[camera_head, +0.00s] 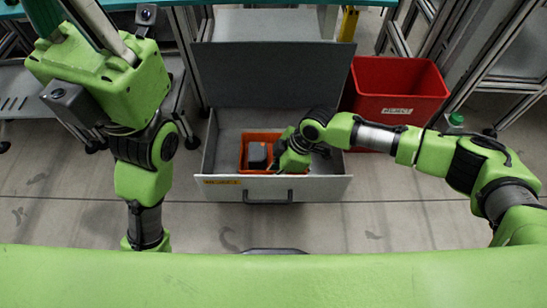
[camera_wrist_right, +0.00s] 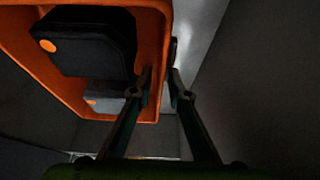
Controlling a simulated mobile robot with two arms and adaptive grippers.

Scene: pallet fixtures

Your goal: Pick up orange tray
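The orange tray (camera_head: 262,137) lies inside an open grey drawer (camera_head: 335,187). It holds a dark block, seen in the right wrist view (camera_wrist_right: 85,42), and a smaller grey item (camera_wrist_right: 103,101). My right gripper (camera_wrist_right: 161,75) is at the tray's right side wall. One finger is inside the wall and the other is outside, with the orange wall (camera_wrist_right: 161,50) between the tips. I cannot tell whether both fingers press on it. In the head view my right wrist hides the tray's right part. My left arm hangs at the left; its gripper is out of view.
The drawer's upright grey panel (camera_head: 275,75) rises behind the tray. The floor in front is clear.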

